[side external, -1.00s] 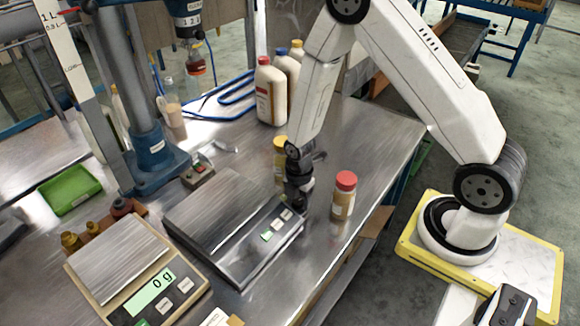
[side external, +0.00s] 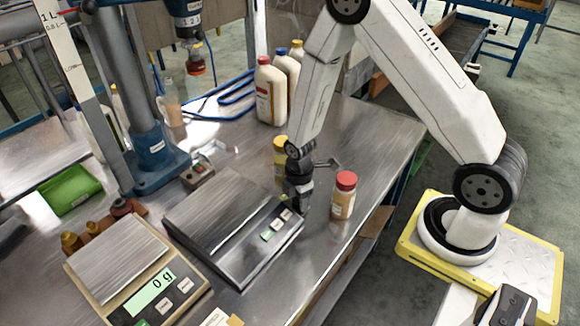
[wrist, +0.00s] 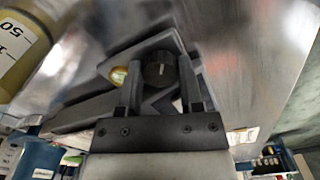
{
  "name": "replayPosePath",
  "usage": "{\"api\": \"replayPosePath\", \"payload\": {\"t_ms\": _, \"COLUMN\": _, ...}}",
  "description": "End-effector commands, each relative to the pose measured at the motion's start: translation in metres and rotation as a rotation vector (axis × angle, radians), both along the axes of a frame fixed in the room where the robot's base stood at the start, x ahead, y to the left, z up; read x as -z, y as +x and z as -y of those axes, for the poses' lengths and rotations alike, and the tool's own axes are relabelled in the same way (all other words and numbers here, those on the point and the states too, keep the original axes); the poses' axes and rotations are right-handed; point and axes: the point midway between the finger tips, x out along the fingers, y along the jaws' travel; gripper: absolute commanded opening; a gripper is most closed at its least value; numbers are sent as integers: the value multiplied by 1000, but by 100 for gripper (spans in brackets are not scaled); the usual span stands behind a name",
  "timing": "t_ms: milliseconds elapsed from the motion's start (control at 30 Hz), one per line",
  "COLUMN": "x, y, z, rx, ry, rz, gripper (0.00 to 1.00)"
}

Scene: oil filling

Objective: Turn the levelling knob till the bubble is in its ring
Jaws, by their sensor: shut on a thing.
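The levelling knob (wrist: 160,70) is black and round with a pale mark on its top. It sits at a corner of the grey scale (side external: 225,215) with the metal pan. My gripper (wrist: 160,76) has its two fingers on either side of the knob, shut on it, in the wrist view. In the side view my gripper (side external: 298,203) points down at the scale's back right corner and hides the knob. A small yellowish round vial (wrist: 118,75), probably the level, shows left of the knob, partly behind a finger. I cannot make out the bubble or its ring.
A red-capped jar (side external: 344,196) stands close to the right of my gripper. A yellow-capped bottle (side external: 281,155) stands just behind it. A second scale (side external: 150,290) reading 0 g is at the front left. The bench right of the jar is clear.

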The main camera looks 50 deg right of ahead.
Motion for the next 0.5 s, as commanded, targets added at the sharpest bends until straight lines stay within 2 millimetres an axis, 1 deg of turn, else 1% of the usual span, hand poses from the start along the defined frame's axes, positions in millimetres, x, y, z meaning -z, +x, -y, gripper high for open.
{"api": "replayPosePath", "payload": {"t_ms": 133, "x": 0, "y": 0, "z": 0, "rx": 30, "ry": 0, "rz": 1, "gripper": 0}}
{"api": "replayPosePath", "payload": {"t_ms": 367, "x": 0, "y": 0, "z": 0, "rx": 29, "ry": 0, "rz": 1, "gripper": 0}}
{"api": "replayPosePath", "payload": {"t_ms": 400, "x": 0, "y": 0, "z": 0, "rx": 29, "ry": 0, "rz": 1, "gripper": 53}}
{"api": "replayPosePath", "payload": {"t_ms": 500, "x": 0, "y": 0, "z": 0, "rx": 29, "ry": 0, "rz": 1, "gripper": 82}}
